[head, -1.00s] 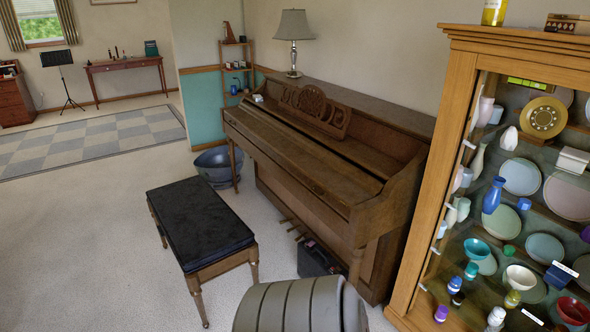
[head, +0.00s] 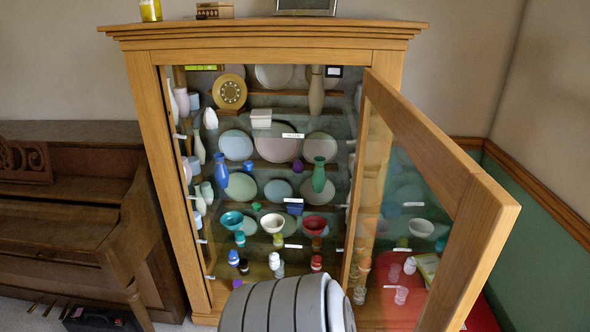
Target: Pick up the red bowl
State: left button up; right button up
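The red bowl (head: 314,224) stands upright on a lower shelf inside the wooden display cabinet (head: 182,200). A white bowl (head: 272,222) and a teal bowl (head: 232,219) stand to its left on the same level. The cabinet's glass door (head: 440,180) is swung open to the right, and the cabinet front is open before the red bowl. Neither of my grippers shows in the head view.
Vases, plates and small jars crowd the shelves around the bowls. The open door juts out at the right, with a red surface (head: 482,316) behind it. A piano (head: 75,215) stands close at the left. A grey rounded shape, which seems to be mine, fills the bottom middle.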

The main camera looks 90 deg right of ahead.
aim_at(313, 225)
jog(key=z, duration=2.95)
jog(key=u, duration=0.5)
jog(key=i+j+u, duration=0.55)
jog(key=j+u, duration=0.15)
jog(key=j, duration=0.2)
jog(key=i+j+z, duration=0.25)
jog(key=i+z, duration=0.2)
jog(key=i, duration=0.15)
jog(key=i+z, duration=0.1)
jog(key=z, duration=0.35)
jog(key=i+j+z, duration=0.1)
jog(key=z, duration=0.35)
jog(key=i+j+z, duration=0.1)
jog(key=z, duration=0.35)
jog(key=i+j+z, duration=0.1)
jog(key=z, duration=0.35)
